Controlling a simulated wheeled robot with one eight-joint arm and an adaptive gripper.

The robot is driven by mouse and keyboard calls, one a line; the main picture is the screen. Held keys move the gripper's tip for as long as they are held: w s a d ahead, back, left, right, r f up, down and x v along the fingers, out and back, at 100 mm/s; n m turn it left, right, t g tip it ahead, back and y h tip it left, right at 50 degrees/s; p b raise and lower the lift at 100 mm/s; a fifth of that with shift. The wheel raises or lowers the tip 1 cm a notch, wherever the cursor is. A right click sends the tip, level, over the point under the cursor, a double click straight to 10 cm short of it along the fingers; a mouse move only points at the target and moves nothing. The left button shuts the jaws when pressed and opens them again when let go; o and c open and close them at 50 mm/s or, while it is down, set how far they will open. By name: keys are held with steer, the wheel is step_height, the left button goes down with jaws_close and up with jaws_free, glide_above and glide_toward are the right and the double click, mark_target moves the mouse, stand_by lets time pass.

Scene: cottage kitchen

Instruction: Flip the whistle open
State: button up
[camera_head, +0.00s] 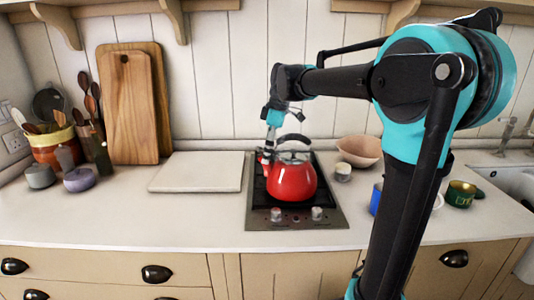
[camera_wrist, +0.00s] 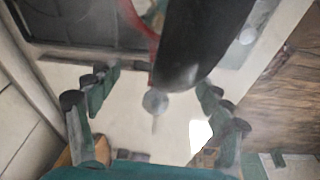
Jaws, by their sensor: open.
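The red kettle (camera_head: 292,181) stands on the hob, with a black handle (camera_head: 293,139) arched over its lid. My gripper (camera_head: 268,152) is at the kettle's upper left, by its spout side. The spout and whistle are mostly hidden there. In the wrist view my gripper (camera_wrist: 158,82) is open, with a finger on either side. A large black part, which looks like the kettle's handle (camera_wrist: 195,45), crosses the top beside a strip of red. A small grey rounded piece (camera_wrist: 155,101), possibly the whistle, shows between the fingers; contact cannot be told.
The black hob (camera_head: 258,192) has two knobs at its front. A pale board (camera_head: 198,172) lies to its left. A pinkish bowl (camera_head: 360,151) and a small white jar (camera_head: 343,172) are to its right. Wooden boards (camera_head: 133,105) lean on the wall. The front left counter is clear.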

steer(key=v, duration=1.1)
steer(key=shift+r, duration=0.25)
steer(key=shift+s+d, duration=0.1)
